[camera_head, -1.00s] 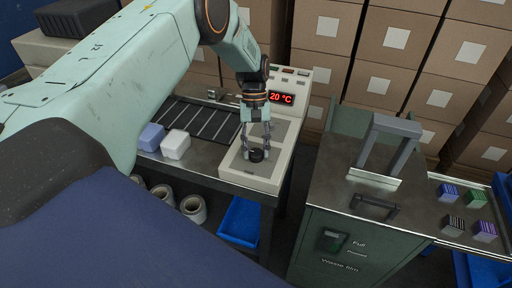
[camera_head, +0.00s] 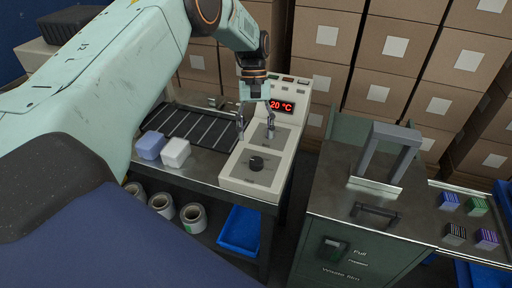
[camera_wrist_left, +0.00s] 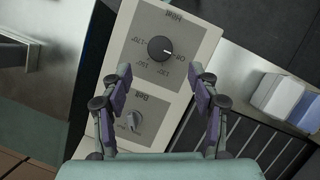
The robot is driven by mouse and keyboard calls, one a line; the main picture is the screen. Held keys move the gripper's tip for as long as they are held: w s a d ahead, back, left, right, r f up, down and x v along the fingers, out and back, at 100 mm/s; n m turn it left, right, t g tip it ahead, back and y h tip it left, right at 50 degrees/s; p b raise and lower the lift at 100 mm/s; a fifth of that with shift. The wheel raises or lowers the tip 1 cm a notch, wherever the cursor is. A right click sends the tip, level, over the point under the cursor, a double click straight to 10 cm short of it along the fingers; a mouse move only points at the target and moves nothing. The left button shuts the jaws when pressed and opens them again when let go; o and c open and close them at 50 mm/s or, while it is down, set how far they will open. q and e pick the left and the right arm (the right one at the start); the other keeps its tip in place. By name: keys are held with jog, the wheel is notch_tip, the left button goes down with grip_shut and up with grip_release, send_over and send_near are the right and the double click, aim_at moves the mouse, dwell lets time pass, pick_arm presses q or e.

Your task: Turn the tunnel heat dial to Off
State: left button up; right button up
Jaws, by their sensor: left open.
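The tunnel heat dial (camera_head: 256,164) is a round black knob on the light panel (camera_head: 233,179) of the control box. In the left wrist view the dial (camera_wrist_left: 160,49) sits under the Heat label, and its pale pointer mark faces the Off lettering (camera_wrist_left: 180,54). My left gripper (camera_head: 255,130) is open and empty, apart from the dial and raised above the panel behind it. In the left wrist view its fingers (camera_wrist_left: 160,76) are spread wide, with the dial beyond their tips. My right gripper is not in view.
A second, grey knob (camera_wrist_left: 134,121) is on the same panel. A red display (camera_head: 281,106) reads 20 °C. A blue block (camera_head: 150,145) and a white block (camera_head: 174,152) lie beside the slatted belt (camera_head: 195,125). A green waste bin (camera_head: 345,235) stands at right.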

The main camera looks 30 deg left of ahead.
pick_arm(q)
jog(key=shift+v, duration=2.2)
jog(key=shift+s+f, duration=0.1)
jog(key=shift+f, duration=0.05)
